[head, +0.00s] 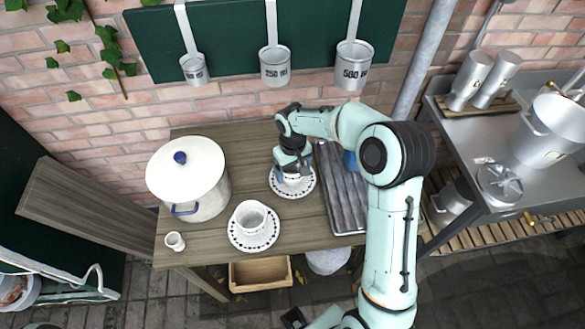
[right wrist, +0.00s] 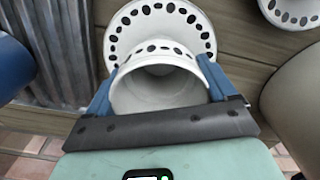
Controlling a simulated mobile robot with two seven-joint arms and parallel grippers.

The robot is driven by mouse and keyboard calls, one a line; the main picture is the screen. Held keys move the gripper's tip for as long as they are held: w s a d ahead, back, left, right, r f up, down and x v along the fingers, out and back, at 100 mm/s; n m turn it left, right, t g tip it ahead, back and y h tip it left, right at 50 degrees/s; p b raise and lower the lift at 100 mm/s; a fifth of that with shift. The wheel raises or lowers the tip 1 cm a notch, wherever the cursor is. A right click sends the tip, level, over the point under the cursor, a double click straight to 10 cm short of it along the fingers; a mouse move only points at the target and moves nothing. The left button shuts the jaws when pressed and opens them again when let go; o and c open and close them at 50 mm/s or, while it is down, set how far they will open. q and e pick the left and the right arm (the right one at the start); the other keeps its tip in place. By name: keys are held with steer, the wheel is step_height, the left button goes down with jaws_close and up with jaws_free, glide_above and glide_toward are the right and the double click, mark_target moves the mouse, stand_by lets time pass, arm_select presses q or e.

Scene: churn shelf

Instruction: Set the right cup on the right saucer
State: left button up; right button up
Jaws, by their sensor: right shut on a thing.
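The right cup, white with a dark-spotted rim, is between the fingers of my right gripper (head: 293,170). The cup (head: 291,179) is largely hidden by the gripper in the head view. In the right wrist view the cup (right wrist: 158,88) shows its open mouth, with a blue finger on each side. The right saucer (head: 306,187), white with dark spots, lies on the wooden table under the cup; it also shows beyond the cup in the right wrist view (right wrist: 190,25). I cannot tell whether the cup touches the saucer. I do not make out my left gripper.
Another white cup (head: 250,214) stands on the left saucer (head: 253,244). A lidded white pot (head: 187,170) and a small white cup (head: 175,241) are at the table's left. A ribbed metal tray (head: 341,200) lies close right of the right saucer. Metal measuring cups (head: 274,66) hang above.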

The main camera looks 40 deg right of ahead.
steer(key=shift+f, duration=0.1)
steer(key=o, duration=0.9)
steer(key=shift+r, duration=0.4)
step_height(320, 180, up, 12)
steer(key=p, duration=0.1)
steer(key=shift+f, duration=0.2)
steer(key=shift+s, duration=0.1)
